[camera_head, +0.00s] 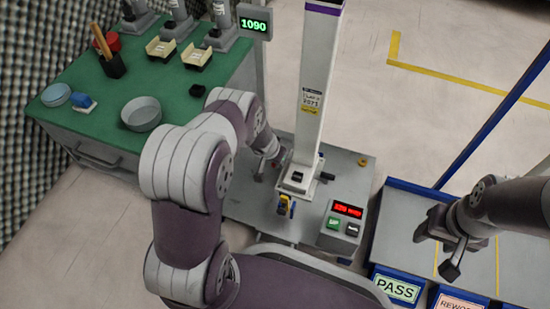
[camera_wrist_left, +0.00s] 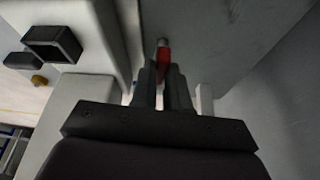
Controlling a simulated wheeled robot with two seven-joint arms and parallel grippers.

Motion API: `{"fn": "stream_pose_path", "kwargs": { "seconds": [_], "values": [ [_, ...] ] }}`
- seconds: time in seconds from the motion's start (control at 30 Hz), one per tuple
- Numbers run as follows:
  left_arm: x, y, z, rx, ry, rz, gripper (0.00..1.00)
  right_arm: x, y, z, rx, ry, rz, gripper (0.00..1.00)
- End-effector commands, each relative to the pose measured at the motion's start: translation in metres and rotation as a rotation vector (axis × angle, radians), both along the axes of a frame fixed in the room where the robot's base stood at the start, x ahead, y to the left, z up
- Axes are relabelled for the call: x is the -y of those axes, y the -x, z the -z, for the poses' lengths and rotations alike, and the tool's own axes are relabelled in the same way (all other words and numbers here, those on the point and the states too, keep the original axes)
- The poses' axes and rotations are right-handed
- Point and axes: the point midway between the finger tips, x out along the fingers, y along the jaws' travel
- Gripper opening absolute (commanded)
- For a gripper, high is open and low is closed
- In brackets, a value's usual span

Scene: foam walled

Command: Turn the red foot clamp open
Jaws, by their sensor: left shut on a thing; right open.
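The red foot clamp (camera_wrist_left: 163,56) shows in the left wrist view as a small red lever with a pale tip, between my left gripper's fingers (camera_wrist_left: 163,78). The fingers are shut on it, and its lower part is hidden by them. In the head view my left gripper (camera_head: 267,160) reaches down beside the foot of the white column (camera_head: 312,90), on its left side; the clamp is mostly hidden there. My right gripper (camera_head: 455,255) is open and empty at the right, above the blue-edged trays.
The column stands on a grey base plate (camera_head: 345,175) with a control box (camera_head: 342,225) at its front right. A green bench (camera_head: 90,75) with a grey bowl (camera_head: 141,113) is at the left. Trays labelled PASS (camera_head: 396,288) and REWORK (camera_head: 461,301) stand at the right.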

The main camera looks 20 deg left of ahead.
Motion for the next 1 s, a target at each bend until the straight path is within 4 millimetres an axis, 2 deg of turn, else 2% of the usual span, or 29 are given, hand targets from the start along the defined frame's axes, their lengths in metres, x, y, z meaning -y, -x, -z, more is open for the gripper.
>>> {"fn": "stream_pose_path", "kwargs": {
  "seconds": [0.4, 0.9, 0.93, 1.0],
  "values": [
    [0.0007, 0.0001, -0.0002, 0.000, -0.001, -0.155, 0.00, 0.0000, 0.0000, -0.0022, 0.000, 0.000, 0.000, 0.55],
    [0.0007, -0.0001, 0.0001, 0.000, 0.000, -0.173, 0.00, 0.0000, 0.0000, -0.0023, 0.000, 0.000, 0.000, 0.55],
    [0.0007, -0.0001, 0.0001, 0.000, 0.000, -0.173, 0.18, 0.0000, 0.0000, -0.0023, 0.000, 0.000, 0.000, 0.55],
    [0.0007, -0.0001, 0.0001, 0.000, 0.000, -0.173, 0.40, 0.0000, 0.0000, -0.0023, 0.000, 0.000, 0.000, 0.55]
  ]
}}
